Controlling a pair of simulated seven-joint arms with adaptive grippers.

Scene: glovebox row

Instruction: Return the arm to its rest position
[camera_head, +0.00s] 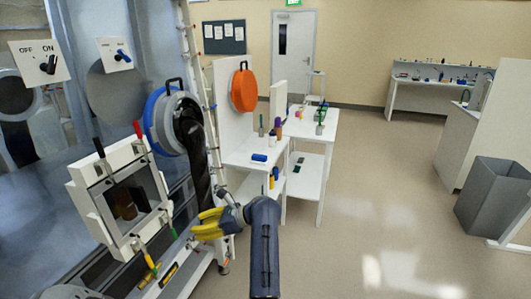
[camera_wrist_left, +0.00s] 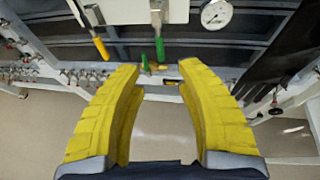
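My left gripper (camera_head: 207,224) has yellow padded fingers and is in front of the glovebox's lower edge in the head view, at the end of my dark arm. In the left wrist view the two fingers (camera_wrist_left: 159,68) stand well apart with nothing between them. The glovebox front and its rail lie beyond the fingertips. My right gripper is in neither view.
A white framed hatch (camera_head: 98,187) with coloured handles is left of the gripper. A black glove (camera_head: 193,150) hangs from a blue-ringed port above it. A white table (camera_head: 312,133) with small items stands behind. Open floor (camera_head: 370,200) lies to the right, with a grey bin (camera_head: 490,200) beyond.

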